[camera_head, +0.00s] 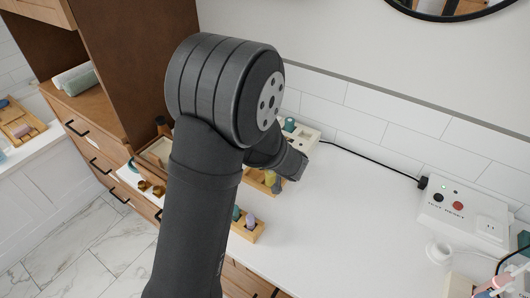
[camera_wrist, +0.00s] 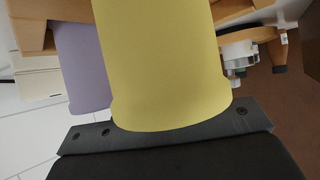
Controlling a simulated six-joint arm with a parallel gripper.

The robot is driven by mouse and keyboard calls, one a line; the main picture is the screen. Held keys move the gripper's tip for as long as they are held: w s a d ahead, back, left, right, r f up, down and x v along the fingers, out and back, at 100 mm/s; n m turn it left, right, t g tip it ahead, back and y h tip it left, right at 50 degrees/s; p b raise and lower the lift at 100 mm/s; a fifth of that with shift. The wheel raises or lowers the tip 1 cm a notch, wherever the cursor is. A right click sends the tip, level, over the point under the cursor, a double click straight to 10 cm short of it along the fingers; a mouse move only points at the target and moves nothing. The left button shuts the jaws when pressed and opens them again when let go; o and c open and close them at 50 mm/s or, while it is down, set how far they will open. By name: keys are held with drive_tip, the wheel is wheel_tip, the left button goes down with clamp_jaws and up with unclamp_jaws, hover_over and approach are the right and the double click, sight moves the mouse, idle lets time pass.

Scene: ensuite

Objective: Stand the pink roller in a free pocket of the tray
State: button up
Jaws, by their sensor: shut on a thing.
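My gripper (camera_head: 277,188) is low over the counter, beside a wooden tray (camera_head: 259,188). In the wrist view a yellow roller (camera_wrist: 165,60) fills the middle, right against the dark gripper, which is shut on it. The yellow roller also shows small in the head view (camera_head: 270,176). A lilac roller (camera_wrist: 82,65) stands behind it in the wrist view. Its far end meets wood at the top edge. No clearly pink roller shows near my gripper; a pinkish roller (camera_head: 22,130) lies on a wooden tray at the far left.
A nearer wooden tray (camera_head: 245,232) holds a teal and a lilac roller. A white box (camera_head: 300,136) with a teal piece stands behind my gripper. A white switch box (camera_head: 462,210) with a cable is at right. The middle of the white counter is clear.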

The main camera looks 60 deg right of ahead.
drive_tip(key=shift+f, duration=0.15)
drive_tip(key=o, duration=1)
drive_tip(key=shift+s+r, duration=0.1)
drive_tip(key=shift+r, duration=0.15)
drive_tip(key=v, duration=1.1)
drive_tip(key=shift+s+a+r, duration=0.2)
drive_tip(key=shift+r, duration=0.05)
